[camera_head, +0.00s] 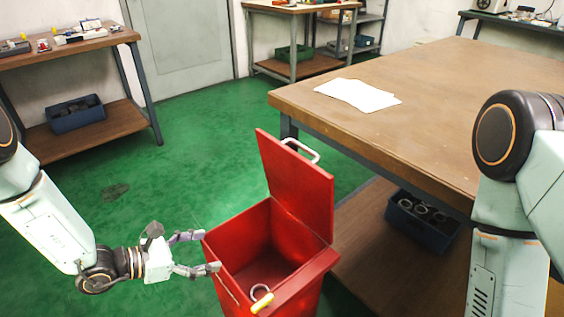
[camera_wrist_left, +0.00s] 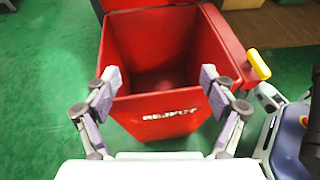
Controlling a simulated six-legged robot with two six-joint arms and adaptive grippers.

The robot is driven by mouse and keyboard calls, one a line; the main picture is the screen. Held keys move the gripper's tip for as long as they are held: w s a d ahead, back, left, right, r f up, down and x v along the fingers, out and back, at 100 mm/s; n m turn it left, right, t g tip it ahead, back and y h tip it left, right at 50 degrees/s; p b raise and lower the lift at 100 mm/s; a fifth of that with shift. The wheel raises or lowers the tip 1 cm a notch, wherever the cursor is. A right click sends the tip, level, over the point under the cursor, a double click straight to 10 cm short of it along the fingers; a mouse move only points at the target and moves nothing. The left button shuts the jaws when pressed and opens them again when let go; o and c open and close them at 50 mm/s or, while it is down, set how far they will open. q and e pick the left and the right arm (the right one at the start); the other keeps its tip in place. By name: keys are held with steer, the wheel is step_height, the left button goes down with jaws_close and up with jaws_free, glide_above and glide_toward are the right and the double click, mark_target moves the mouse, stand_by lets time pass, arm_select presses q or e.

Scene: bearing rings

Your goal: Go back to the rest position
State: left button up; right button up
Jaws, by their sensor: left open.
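My left gripper (camera_head: 211,251) is open, with its two fingers apart at the left rim of the red bin (camera_head: 285,288). In the left wrist view the gripper (camera_wrist_left: 159,78) has nothing between its fingers, and the red bin (camera_wrist_left: 165,112) with white lettering lies just beyond and below them. The bin's lid (camera_head: 298,190) stands open, and the part of its inside that shows looks empty. A pale loop with a yellow grip (camera_head: 262,303) is at the bin's near edge. My right arm shows at the right, but its gripper is out of view.
A wooden table (camera_head: 450,80) with white papers (camera_head: 357,95) stands behind and right of the bin. A dark blue crate (camera_head: 423,222) of rings is on its lower shelf. A workbench (camera_head: 75,48) stands at the left. Green floor (camera_head: 190,150) is clear between.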

arm_select(q)
steer(key=r+p+x, duration=0.2)
steer(key=x, duration=0.9)
steer(key=shift+w+d, duration=0.25)
steer(key=shift+d, duration=0.15)
